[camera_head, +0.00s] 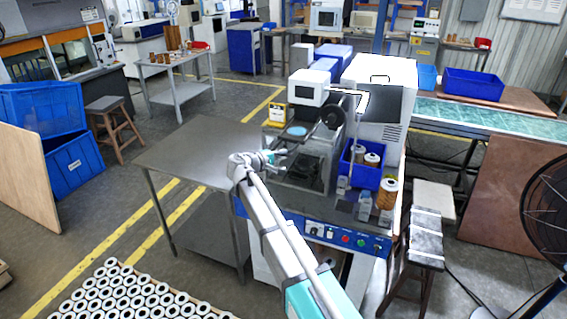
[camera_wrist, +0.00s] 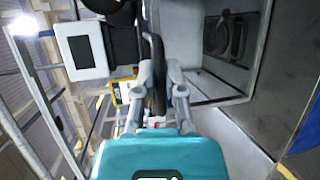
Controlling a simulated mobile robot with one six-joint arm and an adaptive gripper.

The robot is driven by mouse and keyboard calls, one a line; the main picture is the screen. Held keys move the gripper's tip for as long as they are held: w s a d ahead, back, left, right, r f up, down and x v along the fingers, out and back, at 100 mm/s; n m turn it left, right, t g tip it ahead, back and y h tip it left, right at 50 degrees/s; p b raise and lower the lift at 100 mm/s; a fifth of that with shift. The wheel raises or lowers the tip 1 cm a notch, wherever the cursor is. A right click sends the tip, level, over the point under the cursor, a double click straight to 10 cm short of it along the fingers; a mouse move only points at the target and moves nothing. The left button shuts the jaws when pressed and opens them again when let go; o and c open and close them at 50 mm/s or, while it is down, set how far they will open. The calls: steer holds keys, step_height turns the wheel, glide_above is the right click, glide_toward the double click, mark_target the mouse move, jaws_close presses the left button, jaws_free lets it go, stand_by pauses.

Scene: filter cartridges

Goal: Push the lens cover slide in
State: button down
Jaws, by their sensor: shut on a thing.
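My gripper (camera_head: 284,153) is at the front left of the machine's open grey work bay (camera_head: 300,172). In the wrist view, my gripper (camera_wrist: 160,78) is shut on a dark curved bar (camera_wrist: 157,48), which runs upward between the two grey fingers. I cannot tell from its shape whether this bar is the lens cover slide. A black round part (camera_head: 333,115) on the machine stands above and right of my gripper. The fingertips are too small to make out in the head view.
The white machine cabinet (camera_head: 385,88) rises behind the bay. A blue bin (camera_head: 361,174) with cartridges stands right of it, with a loose cartridge (camera_head: 386,193) beside it. A bare metal table (camera_head: 195,150) is to the left. A button panel (camera_head: 345,238) runs along the front.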

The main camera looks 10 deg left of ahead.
mark_target(291, 140)
steer(key=w+d, duration=0.1)
steer(key=w, duration=0.5)
steer(key=w+d, duration=0.1)
steer(key=w, duration=0.2)
steer(key=shift+w+d, duration=0.3)
steer(key=c, duration=0.7)
jaws_free()
steer(key=shift+s, duration=0.1)
steer(key=f+v, duration=0.1)
steer(key=v, duration=0.7)
steer(key=f+v, duration=0.1)
steer(key=v, duration=0.3)
steer(key=shift+s+a+f, duration=0.2)
steer(key=shift+s+a, duration=0.2)
steer(key=shift+a, duration=0.1)
